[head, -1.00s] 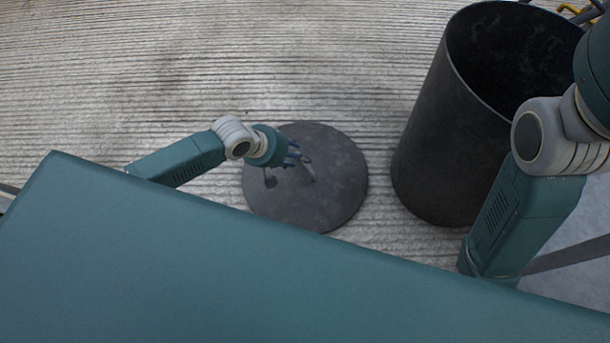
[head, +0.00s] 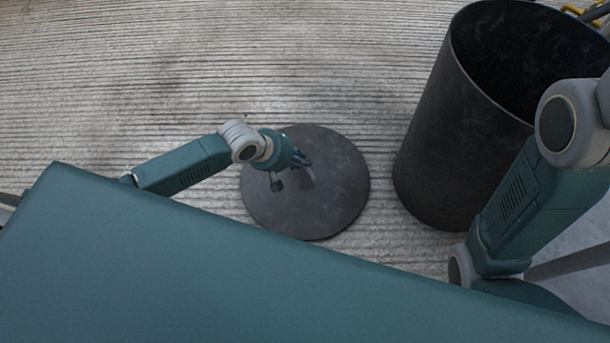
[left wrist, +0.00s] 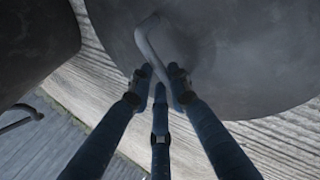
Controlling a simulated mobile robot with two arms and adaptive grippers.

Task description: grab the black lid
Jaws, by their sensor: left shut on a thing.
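The black lid (head: 335,195) is a round dark disc lying flat, or nearly so, on the ribbed floor in the head view. It fills the upper right of the left wrist view (left wrist: 240,60), where its raised handle (left wrist: 152,45) shows. My left gripper (head: 300,165) is over the lid's middle. In the left wrist view its blue fingers (left wrist: 162,88) are shut on the handle of the lid.
A tall open black bin (head: 450,140) stands just right of the lid, with a narrow strip of floor between them. Yellow and dark pieces (head: 592,12) show at the top right corner. The floor left of and beyond the lid is clear.

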